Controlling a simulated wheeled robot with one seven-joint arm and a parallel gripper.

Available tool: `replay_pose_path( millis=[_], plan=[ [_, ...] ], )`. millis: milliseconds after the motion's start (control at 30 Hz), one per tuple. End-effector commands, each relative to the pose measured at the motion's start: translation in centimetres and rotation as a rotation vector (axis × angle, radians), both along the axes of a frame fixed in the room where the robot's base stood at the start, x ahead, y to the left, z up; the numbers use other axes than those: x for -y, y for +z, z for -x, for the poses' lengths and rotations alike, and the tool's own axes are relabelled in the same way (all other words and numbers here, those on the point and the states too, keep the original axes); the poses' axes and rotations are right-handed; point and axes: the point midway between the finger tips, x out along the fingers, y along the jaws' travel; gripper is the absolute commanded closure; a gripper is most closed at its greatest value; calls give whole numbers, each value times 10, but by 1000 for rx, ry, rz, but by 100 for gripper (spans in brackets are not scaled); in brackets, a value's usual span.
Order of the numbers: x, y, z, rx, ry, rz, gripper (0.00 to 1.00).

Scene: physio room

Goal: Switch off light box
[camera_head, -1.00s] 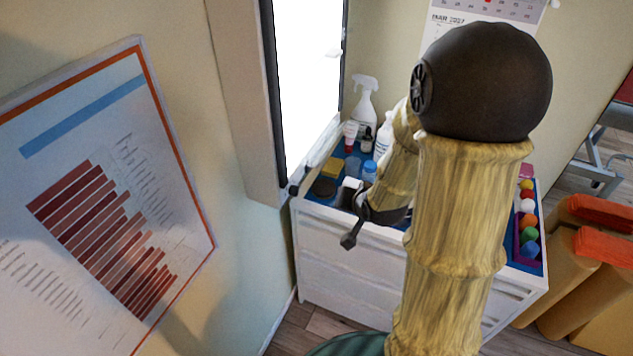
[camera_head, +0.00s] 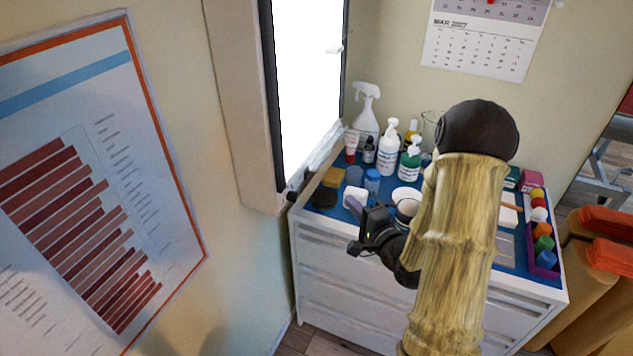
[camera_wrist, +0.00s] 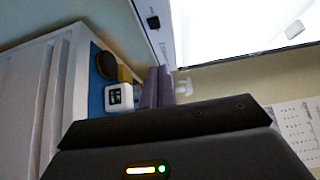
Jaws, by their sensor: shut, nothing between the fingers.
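The light box (camera_head: 308,85) hangs on the wall, its panel glowing bright white in a pale frame. It also shows lit at the top of the wrist view (camera_wrist: 235,28).
A white drawer cabinet (camera_head: 330,245) with a blue top stands below the light box. It holds a spray bottle (camera_head: 366,118), pump bottles (camera_head: 388,150), small jars and a tray of coloured balls (camera_head: 530,245). A framed chart (camera_head: 90,190) hangs at left.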

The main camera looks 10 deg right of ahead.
Motion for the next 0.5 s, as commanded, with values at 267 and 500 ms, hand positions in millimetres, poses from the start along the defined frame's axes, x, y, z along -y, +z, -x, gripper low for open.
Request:
replay_pose_path(
  millis=[267, 500],
  plan=[
    [-3, 0, -7, -1, 0, 3, 100],
    [-14, 1, -39, 0, 1, 4, 100]
  ],
)
